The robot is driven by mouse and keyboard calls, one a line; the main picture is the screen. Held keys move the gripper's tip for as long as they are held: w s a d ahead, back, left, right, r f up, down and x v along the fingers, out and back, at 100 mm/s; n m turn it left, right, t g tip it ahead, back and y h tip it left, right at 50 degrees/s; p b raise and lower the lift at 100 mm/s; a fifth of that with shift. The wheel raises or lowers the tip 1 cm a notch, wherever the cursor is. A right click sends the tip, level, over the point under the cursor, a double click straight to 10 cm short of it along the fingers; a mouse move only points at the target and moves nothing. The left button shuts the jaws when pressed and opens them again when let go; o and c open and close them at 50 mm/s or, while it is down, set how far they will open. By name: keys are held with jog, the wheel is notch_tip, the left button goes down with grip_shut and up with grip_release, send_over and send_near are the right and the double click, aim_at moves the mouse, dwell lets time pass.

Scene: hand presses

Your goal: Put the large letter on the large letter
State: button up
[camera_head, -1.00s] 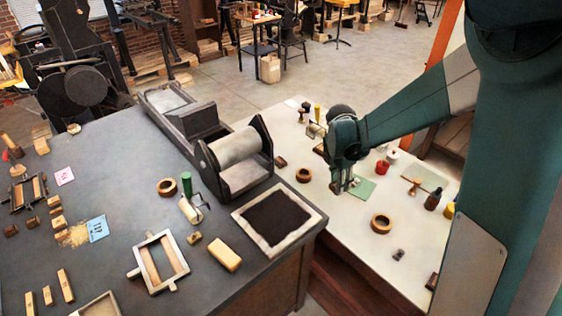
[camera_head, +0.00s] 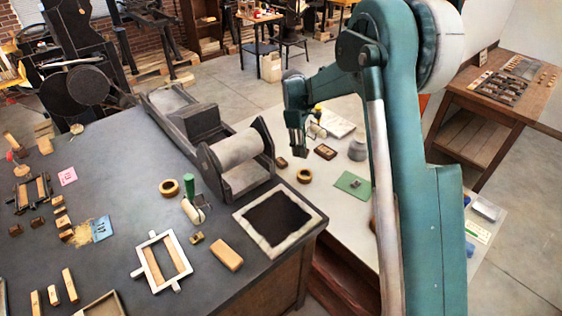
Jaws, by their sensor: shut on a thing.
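My gripper (camera_head: 300,149) points down over the far left part of the pale table (camera_head: 338,222). It is shut on a small dark piece, hard to make out against the fingers. A small grey letter-like piece (camera_head: 355,184) lies on a green card (camera_head: 345,178) to the right of my gripper and nearer the camera. Its face is too small to read. I cannot tell which pieces are the large letters. My arm hides part of the pale table on the right.
A wooden ring (camera_head: 304,176), a small dark block (camera_head: 281,162), a dark wooden box (camera_head: 325,152) and a grey cup-like thing (camera_head: 358,149) stand near my gripper. The dark bench (camera_head: 110,170) at left carries a roller press (camera_head: 236,150) and a framed black slab (camera_head: 277,219).

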jog(key=w+a+m, duration=0.5)
jog(key=w+a, duration=0.1)
jog(key=a, duration=0.3)
jog(key=shift+w+g+y+p, duration=0.15)
jog(key=shift+g+y+p, duration=0.15)
jog(key=shift+p, duration=0.1)
jog(key=shift+f, duration=0.1)
send_over(281, 161)
jog(key=shift+w+a+f, duration=0.1)
jog(key=shift+f, duration=2.9)
jog(key=shift+f+b, duration=0.35)
jog(key=shift+f, duration=1.55)
jog(key=shift+f, duration=0.2)
jog(key=o, duration=0.9)
jog(key=shift+r, duration=0.1)
jog(key=shift+c, duration=0.2)
jog(key=shift+r, duration=0.1)
